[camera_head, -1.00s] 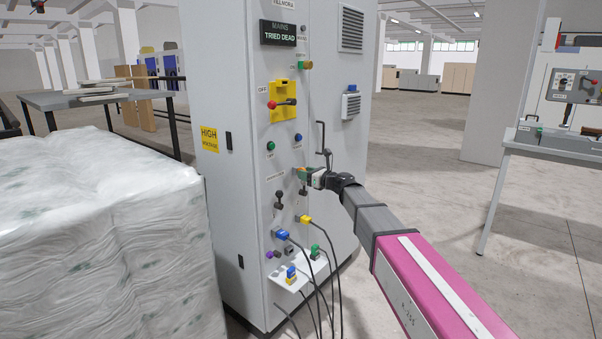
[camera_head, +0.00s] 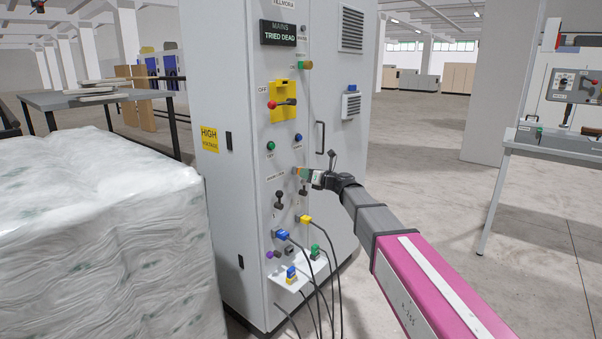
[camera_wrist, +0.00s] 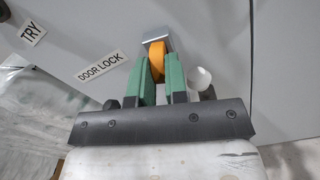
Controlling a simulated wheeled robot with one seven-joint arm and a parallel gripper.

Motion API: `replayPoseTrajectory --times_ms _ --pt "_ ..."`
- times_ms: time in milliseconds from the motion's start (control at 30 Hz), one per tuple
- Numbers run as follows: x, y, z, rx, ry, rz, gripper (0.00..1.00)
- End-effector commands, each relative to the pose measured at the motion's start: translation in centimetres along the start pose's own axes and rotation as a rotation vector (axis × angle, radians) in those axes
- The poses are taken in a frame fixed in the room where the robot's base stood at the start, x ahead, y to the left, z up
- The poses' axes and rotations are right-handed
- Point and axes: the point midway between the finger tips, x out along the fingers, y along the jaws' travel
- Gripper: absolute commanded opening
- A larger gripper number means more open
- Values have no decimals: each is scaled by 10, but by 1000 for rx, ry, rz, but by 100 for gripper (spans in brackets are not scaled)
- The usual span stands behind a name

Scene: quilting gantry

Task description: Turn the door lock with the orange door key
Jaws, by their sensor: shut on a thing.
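The orange door key (camera_wrist: 158,62) is clamped between the green fingertips of my gripper (camera_wrist: 160,80) in the wrist view. The key's far end meets a grey metal piece at the cabinet face, which looks like the door lock (camera_wrist: 155,35). The key's tip is hidden, so how deep it sits cannot be seen. The "DOOR LOCK" label (camera_wrist: 101,65) appears tilted beside the fingers. In the head view my gripper (camera_head: 303,173) is at the front of the grey cabinet (camera_head: 240,90), with its tip at the panel.
A red-handled switch on a yellow plate (camera_head: 283,102) is above my gripper. Black levers (camera_head: 279,199) and plugs with hanging cables (camera_head: 305,219) are below. A door handle (camera_head: 320,137) is close by.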

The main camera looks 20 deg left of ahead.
Motion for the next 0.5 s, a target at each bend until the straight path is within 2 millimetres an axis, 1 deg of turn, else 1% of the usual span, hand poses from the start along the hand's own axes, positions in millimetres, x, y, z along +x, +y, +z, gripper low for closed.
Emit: replayPoseTrajectory --times_ms 167,400,500 --pt "0 0 0 31 0 -1 0" --pt "0 0 0 262 -3 0 0" --pt "0 0 0 316 -4 0 0"
